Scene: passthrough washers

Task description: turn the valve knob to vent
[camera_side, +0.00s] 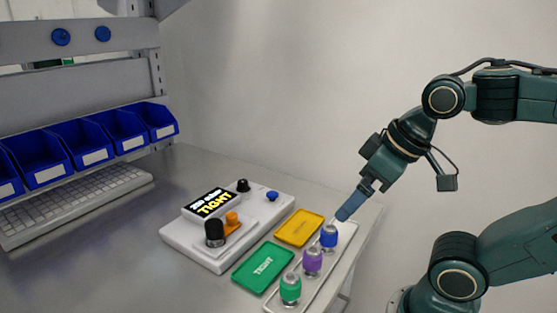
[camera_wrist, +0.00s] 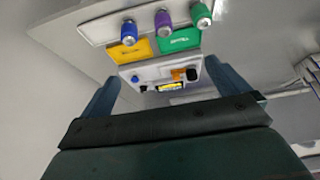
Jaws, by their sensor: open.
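A white test device (camera_side: 186,240) stands on the grey bench, with a lit display (camera_side: 210,203) whose lower line reads "TIGHT". A large black knob (camera_side: 214,231) stands at its front beside an orange fitting (camera_side: 232,220). A small black knob (camera_side: 243,185) and a blue button (camera_side: 272,196) sit at its back. I cannot tell which knob is the valve knob. The device also shows in the wrist view (camera_wrist: 160,70). My gripper (camera_side: 345,214) is open and empty, above the blue-topped part at the bench's right side, away from the device. Its fingers (camera_wrist: 162,72) spread wide in the wrist view.
A tray (camera_side: 350,232) holds blue (camera_side: 329,236), purple (camera_side: 312,260) and green (camera_side: 290,287) topped parts. A yellow tray (camera_side: 299,228) and a green tray marked "TIGHT" (camera_side: 263,268) lie beside it. A keyboard (camera_side: 75,205) and blue bins (camera_side: 85,142) are left.

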